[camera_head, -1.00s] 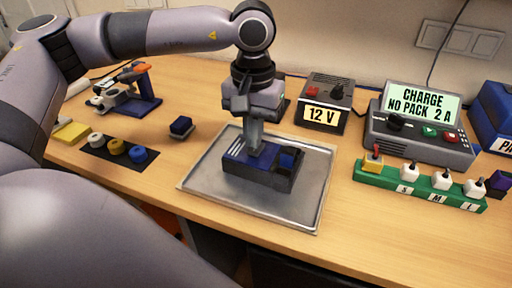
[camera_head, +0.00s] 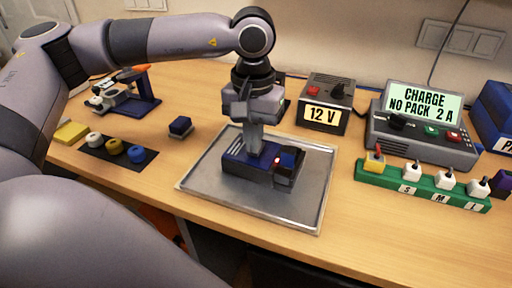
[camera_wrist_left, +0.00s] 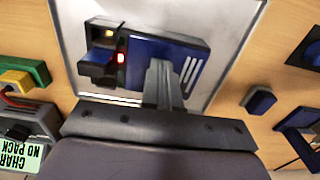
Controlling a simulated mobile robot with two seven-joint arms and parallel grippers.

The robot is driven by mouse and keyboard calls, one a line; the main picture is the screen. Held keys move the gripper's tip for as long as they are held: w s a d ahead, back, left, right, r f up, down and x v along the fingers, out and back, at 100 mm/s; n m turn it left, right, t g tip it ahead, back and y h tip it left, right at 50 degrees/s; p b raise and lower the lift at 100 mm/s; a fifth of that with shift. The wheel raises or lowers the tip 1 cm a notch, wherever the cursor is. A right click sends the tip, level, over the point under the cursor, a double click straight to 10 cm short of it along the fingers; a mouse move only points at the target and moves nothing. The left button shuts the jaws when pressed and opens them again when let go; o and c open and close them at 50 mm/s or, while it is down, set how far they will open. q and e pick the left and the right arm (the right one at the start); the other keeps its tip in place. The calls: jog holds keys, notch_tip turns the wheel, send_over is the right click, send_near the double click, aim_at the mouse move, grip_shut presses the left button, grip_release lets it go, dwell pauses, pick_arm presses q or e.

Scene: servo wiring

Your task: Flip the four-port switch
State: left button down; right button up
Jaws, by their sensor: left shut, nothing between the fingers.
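A dark blue box (camera_head: 245,172), which looks like the switch unit, sits on the grey metal tray (camera_head: 205,180). It also shows in the wrist view (camera_wrist_left: 190,60), with white slots on top. A blue block-like part (camera_head: 288,160) stands at its right end and shows in the wrist view (camera_wrist_left: 98,66). A small red light (camera_wrist_left: 121,58) glows beside it. My left gripper (camera_head: 253,150) is shut and empty, pointing down with its tips at the top of the box. The wrist view shows its fingers (camera_wrist_left: 161,80) over the box; contact is unclear. My right gripper is out of view.
A 12 V supply (camera_head: 325,103) and a charger with a lit display (camera_head: 422,125) stand behind and right. A green strip with several plugs (camera_head: 425,190) lies on the right. A small blue block (camera_head: 180,127) and a dark mat with spools (camera_head: 120,150) are left.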

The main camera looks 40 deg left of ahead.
pick_arm(q)
jog(key=shift+f, duration=0.15)
jog(key=shift+r+p, duration=2.25)
jog(key=shift+r, duration=1.3)
